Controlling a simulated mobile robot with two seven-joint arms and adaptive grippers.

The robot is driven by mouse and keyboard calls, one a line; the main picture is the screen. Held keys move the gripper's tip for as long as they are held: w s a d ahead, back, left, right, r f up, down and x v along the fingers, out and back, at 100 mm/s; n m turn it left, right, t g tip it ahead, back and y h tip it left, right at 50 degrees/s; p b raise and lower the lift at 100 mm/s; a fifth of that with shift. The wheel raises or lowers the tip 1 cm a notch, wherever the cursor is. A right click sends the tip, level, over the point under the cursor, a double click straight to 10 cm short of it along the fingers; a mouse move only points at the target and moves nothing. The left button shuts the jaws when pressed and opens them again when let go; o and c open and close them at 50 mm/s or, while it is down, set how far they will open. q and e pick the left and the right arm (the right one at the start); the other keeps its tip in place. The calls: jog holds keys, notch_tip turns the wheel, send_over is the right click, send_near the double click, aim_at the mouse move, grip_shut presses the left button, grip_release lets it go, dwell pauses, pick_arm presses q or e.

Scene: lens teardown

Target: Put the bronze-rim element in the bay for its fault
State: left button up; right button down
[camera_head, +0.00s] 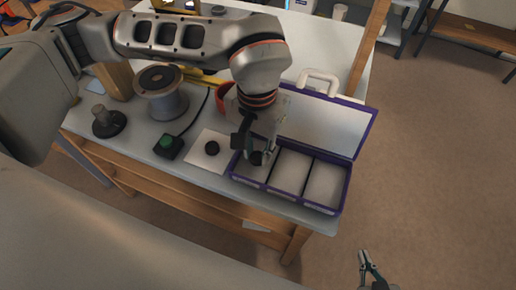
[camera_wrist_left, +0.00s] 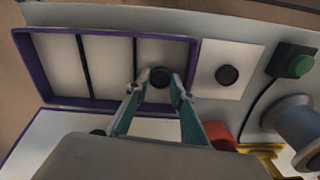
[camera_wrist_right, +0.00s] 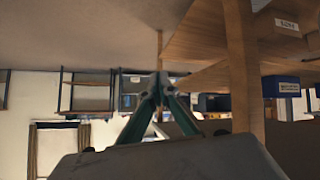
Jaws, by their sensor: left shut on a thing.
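My left gripper (camera_head: 258,158) reaches down into the leftmost bay of the open purple-edged case (camera_head: 318,207). It is shut on a dark round element (camera_wrist_left: 160,77), which shows between the fingertips in the left wrist view, over the bay's pale floor. Its rim colour is too small to make out. A second dark round piece (camera_head: 212,147) lies on a white sheet (camera_head: 203,161) left of the case; it also shows in the left wrist view (camera_wrist_left: 227,75). My right gripper (camera_wrist_right: 159,78) is empty, away from the table, with its fingertips together.
The case's other two bays (camera_head: 290,170) (camera_head: 325,184) look empty. Its lid stands open behind, near a white handle (camera_head: 319,79). Left of the sheet are a green button box (camera_head: 168,146), a grey spool (camera_head: 161,97) and a dark-based stand (camera_head: 108,122). A red bowl-like thing is partly hidden behind my left arm.

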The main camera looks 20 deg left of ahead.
aim_at(258, 156)
pick_arm(q)
jog(key=shift+r, duration=0.1)
jog(key=o, duration=0.6)
pick_arm(e)
jog(key=shift+w+r, duration=0.1)
pick_arm(q)
jog(key=shift+r, duration=0.3)
notch_tip(258, 156, up, 11)
jog(key=p, duration=0.1)
jog(key=shift+r+p, duration=0.2)
jog(key=shift+p, duration=0.15)
pick_arm(e)
jog(key=shift+s+r, duration=0.2)
